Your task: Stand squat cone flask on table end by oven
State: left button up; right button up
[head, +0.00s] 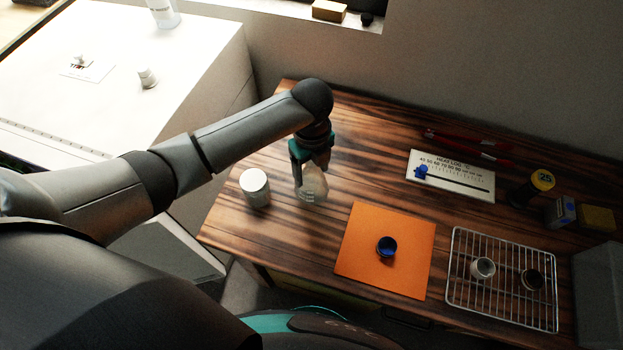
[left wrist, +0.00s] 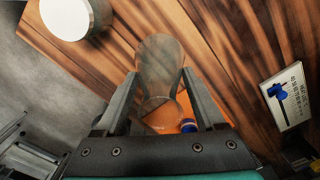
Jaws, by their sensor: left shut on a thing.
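The squat cone flask (head: 313,186) is clear glass and shows over the left part of the wooden table (head: 290,247), between a white cylinder and the orange mat. My left gripper (head: 309,166) points down and is shut on it. In the left wrist view the flask (left wrist: 160,70) sits between the two fingers (left wrist: 160,88), its wide part beyond the tips. I cannot tell whether its base touches the table. A large white cabinet (head: 190,85), probably the oven, stands beyond the table's left end. My right gripper is out of view.
A white cylinder (head: 255,188) stands close left of the flask. An orange mat (head: 372,225) holds a dark blue cup (head: 386,247). A wire rack (head: 502,305) with two small vessels and a heat log board (head: 450,176) lie to the right. Bare wood surrounds the white cylinder.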

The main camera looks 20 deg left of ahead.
aim_at(311, 180)
pick_arm(q)
notch_tip(311, 180, down, 4)
jog(key=shift+r+b, duration=0.1)
jog(key=shift+b, duration=0.4)
jog(key=shift+f, duration=0.25)
jog(key=o, duration=1.5)
jog(key=shift+c, duration=0.2)
notch_tip(311, 180, up, 12)
jog(key=p, duration=0.2)
jog(key=shift+r+p, duration=0.15)
jog(key=shift+p, duration=0.25)
